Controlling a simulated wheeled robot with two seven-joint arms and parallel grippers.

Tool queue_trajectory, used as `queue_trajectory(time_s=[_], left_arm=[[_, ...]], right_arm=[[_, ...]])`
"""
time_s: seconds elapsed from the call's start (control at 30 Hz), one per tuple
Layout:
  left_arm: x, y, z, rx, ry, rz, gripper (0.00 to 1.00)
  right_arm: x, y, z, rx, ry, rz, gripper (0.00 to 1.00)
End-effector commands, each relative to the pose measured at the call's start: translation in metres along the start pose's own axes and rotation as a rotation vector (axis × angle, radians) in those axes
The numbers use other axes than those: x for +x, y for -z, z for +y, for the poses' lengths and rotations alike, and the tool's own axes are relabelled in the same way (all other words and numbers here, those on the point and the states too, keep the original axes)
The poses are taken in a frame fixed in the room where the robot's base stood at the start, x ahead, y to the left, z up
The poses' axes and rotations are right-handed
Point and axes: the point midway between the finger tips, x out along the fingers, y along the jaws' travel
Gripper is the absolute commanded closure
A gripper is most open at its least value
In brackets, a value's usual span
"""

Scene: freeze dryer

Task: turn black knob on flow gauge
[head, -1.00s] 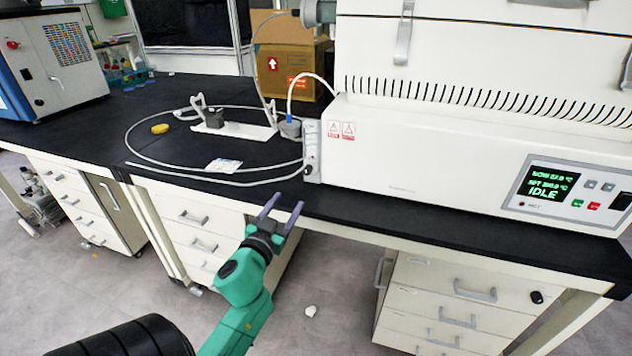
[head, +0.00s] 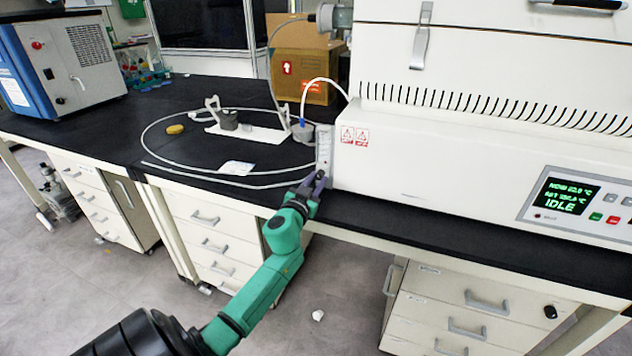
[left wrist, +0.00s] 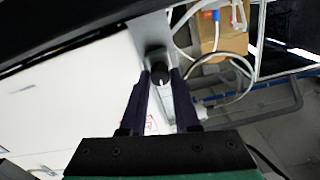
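The black knob (left wrist: 160,76) shows in the left wrist view on the pale, narrow flow gauge (left wrist: 167,98). In the head view the flow gauge (head: 324,146) stands upright at the left end of the white furnace, and my gripper hides the knob. My left gripper (head: 313,182) is at the front of the gauge's lower part. In the left wrist view its two dark fingers (left wrist: 161,80) stand apart, one on each side of the knob. Whether they touch it is not clear. My right gripper is out of view.
The white furnace (head: 440,170) fills the right of the black bench (head: 200,95). A looped tube (head: 150,140), a white stand (head: 255,132), a yellow object (head: 175,129) and a cardboard box (head: 300,65) are to the left and behind. Free floor lies below.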

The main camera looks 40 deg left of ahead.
Motion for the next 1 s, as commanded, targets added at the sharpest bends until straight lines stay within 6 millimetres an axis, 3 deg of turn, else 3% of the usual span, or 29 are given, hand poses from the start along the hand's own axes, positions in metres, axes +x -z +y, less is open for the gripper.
queue_trajectory(time_s=[0.47,1.0], left_arm=[[-0.0003,-0.0004,0.0001,0.059,0.000,0.000,1.00],[-0.0003,-0.0006,0.0000,0.481,-0.001,0.000,1.00]], right_arm=[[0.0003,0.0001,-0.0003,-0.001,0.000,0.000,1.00],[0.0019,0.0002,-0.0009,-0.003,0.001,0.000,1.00]])
